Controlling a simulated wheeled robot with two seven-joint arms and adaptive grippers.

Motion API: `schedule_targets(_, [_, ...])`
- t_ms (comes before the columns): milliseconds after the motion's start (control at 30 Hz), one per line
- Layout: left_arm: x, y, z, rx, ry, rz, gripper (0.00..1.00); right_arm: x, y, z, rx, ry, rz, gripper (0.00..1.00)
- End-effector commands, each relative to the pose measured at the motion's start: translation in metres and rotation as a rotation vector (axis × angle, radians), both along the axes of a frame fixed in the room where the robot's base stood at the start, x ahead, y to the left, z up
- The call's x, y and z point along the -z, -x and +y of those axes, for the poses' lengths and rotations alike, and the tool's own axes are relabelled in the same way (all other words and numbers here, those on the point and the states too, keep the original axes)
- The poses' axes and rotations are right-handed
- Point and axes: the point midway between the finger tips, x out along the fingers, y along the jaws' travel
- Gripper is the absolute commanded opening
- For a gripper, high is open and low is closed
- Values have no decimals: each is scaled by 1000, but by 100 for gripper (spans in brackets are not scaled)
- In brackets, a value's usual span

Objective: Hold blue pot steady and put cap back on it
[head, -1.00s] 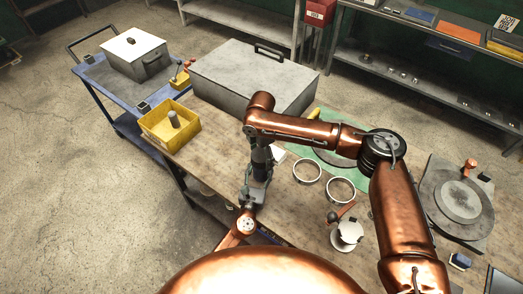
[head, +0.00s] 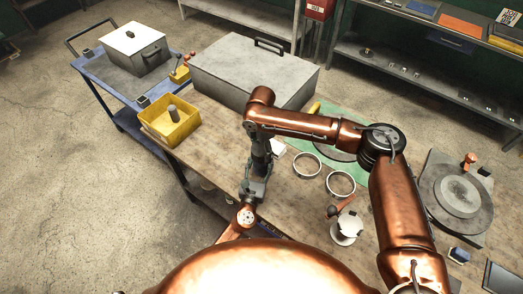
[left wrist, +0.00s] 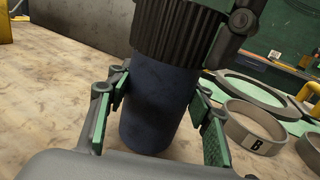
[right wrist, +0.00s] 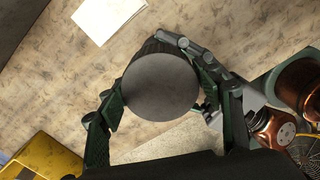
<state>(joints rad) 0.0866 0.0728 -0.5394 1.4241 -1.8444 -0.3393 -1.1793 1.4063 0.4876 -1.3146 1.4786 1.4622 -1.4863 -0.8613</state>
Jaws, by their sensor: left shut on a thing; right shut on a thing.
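The blue pot (left wrist: 152,125) stands upright on the wooden table in the left wrist view, a dark blue cylinder. My left gripper (left wrist: 162,98) is shut around its body, one green-padded finger on each side. The black ribbed cap (left wrist: 178,30) sits at the top of the pot; I cannot tell whether it is fully seated. In the right wrist view the cap's round grey top (right wrist: 160,87) lies between the fingers of my right gripper (right wrist: 157,97), which is shut on it from above. In the head view my right gripper (head: 256,180) and arm hide the pot and cap.
A yellow bin (head: 184,132) stands at the left table edge, near a large grey case (head: 245,75). Two metal rings (head: 340,184) and a green mat (head: 352,172) lie to the right. A white card (right wrist: 108,15) lies near the pot. A blue cart (head: 100,85) stands at left.

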Motion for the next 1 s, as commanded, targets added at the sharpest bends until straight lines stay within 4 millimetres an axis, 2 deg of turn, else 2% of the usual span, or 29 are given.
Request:
schedule_targets(167, [2, 0, 0, 0, 0, 3, 0, 1, 0, 0, 41, 0, 1, 31])
schedule_targets(267, [2, 0, 0, 0, 0, 3, 0, 1, 1, 0, 170, 0, 1, 31])
schedule_targets(700, [2, 0, 0, 0, 0, 3, 0, 2, 2, 0, 1083, 1, 4, 31])
schedule_targets(800, [2, 0, 1, 0, 0, 3, 0, 2, 1, 1, 1250, 1, 3, 31])
schedule_targets(833, [2, 0, 1, 0, 0, 3, 0, 2, 2, 0, 1290, 2, 3, 31])
schedule_targets(967, [2, 0, 1, 0, 0, 3, 0, 1, 1, 0, 1275, 2, 1, 31])
schedule_targets(1000, [2, 0, 1, 0, 0, 3, 0, 1, 1, 0, 1274, 2, 1, 61])
